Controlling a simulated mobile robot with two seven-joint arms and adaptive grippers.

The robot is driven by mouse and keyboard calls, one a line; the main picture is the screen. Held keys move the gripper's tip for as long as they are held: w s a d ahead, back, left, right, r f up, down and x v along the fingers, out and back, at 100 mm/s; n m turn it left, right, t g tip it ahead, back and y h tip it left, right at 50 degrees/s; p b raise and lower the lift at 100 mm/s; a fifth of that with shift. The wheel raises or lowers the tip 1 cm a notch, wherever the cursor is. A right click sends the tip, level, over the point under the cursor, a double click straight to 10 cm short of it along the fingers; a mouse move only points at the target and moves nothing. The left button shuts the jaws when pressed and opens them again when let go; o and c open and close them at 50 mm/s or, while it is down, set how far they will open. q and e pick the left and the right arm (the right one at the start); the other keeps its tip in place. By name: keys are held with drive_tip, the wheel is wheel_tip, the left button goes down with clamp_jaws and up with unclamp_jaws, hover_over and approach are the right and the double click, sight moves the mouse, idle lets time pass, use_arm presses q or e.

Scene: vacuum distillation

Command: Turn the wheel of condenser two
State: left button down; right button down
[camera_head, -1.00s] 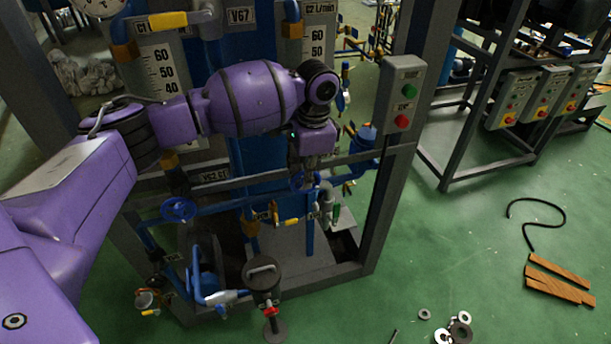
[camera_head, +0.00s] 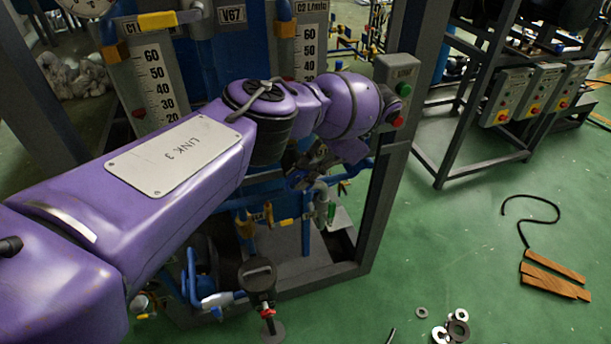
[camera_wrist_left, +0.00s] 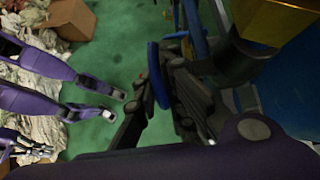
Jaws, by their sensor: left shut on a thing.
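My left gripper (camera_head: 303,168) is at the front of the distillation rig, below the flow scales. In the left wrist view my left gripper (camera_wrist_left: 158,92) has its dark fingers closed on either side of the rim of a blue handwheel (camera_wrist_left: 157,74). The wheel stands nearly edge-on there, and part of it is hidden by the fingers. In the head view my purple forearm and wrist cover most of this area, so the wheel is largely hidden. My right gripper does not show.
A control box with a green and a red button (camera_head: 398,122) is on the rig post, close beside my left wrist. Blue pipes and yellow-handled valves (camera_head: 285,222) lie below. Wood strips (camera_head: 555,281), a black hose (camera_head: 530,208) and metal rings (camera_head: 458,330) lie on the green floor.

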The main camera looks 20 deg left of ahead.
use_arm(q)
drive_tip(key=shift+w+d+f+g+y+b, duration=0.15)
drive_tip(key=shift+f+g+y+b, duration=0.35)
drive_tip(key=shift+b, duration=0.4)
drive_tip(key=shift+r+y+b, duration=0.15)
drive_tip(key=shift+y+b, duration=0.35)
drive_tip(key=shift+b, duration=0.65)
drive_tip(key=shift+r+g, duration=0.1)
drive_tip(key=shift+g, duration=0.2)
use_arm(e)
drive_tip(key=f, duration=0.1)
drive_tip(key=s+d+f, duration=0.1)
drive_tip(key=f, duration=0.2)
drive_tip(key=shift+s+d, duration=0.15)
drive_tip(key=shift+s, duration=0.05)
use_arm(q)
drive_tip(key=shift+y, duration=0.3)
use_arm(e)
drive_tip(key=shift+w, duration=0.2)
